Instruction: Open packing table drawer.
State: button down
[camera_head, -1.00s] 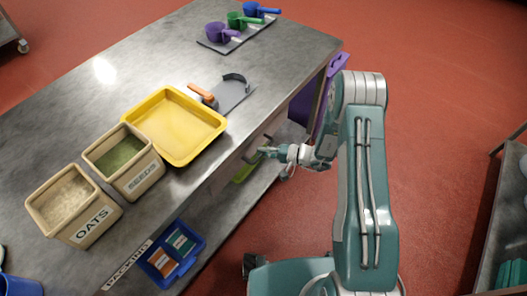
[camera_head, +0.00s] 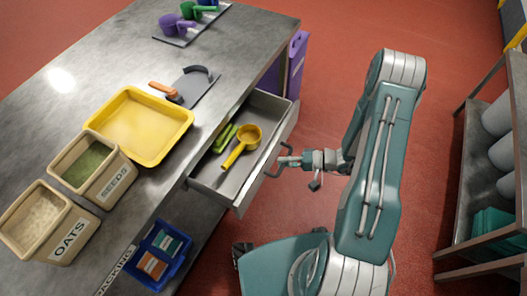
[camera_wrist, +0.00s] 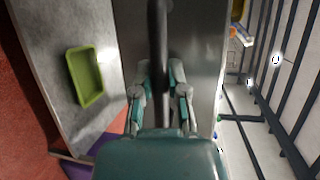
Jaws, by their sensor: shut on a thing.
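The packing table drawer (camera_head: 208,178) is pulled well out from the table's side. Inside it lie a yellow scoop (camera_head: 243,143) and a green item (camera_head: 225,137). My gripper (camera_head: 286,160) is at the drawer front, shut on the dark bar handle (camera_head: 275,165). In the wrist view the handle (camera_wrist: 158,50) runs between the two fingers of my gripper (camera_wrist: 160,95). The exact finger contact is partly hidden by my wrist.
The packing table (camera_head: 60,95) carries a yellow tray (camera_head: 140,157), oats bin (camera_head: 60,255), seeds bin (camera_head: 110,190), and scoops on a mat. A blue bin (camera_head: 160,280) sits below. A shelf rack (camera_head: 480,165) stands at the right. Red floor lies between.

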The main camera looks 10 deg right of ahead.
jog(key=s+d, duration=0.4)
jog(key=d, duration=0.2)
jog(key=shift+s+d+f, duration=0.15)
jog(key=shift+s+d, duration=0.05)
jog(key=shift+s, duration=0.2)
jog(key=c, duration=0.6)
grip_release()
jog(key=shift+c, duration=0.2)
jog(key=v, duration=1.2)
jog(key=shift+w, duration=0.1)
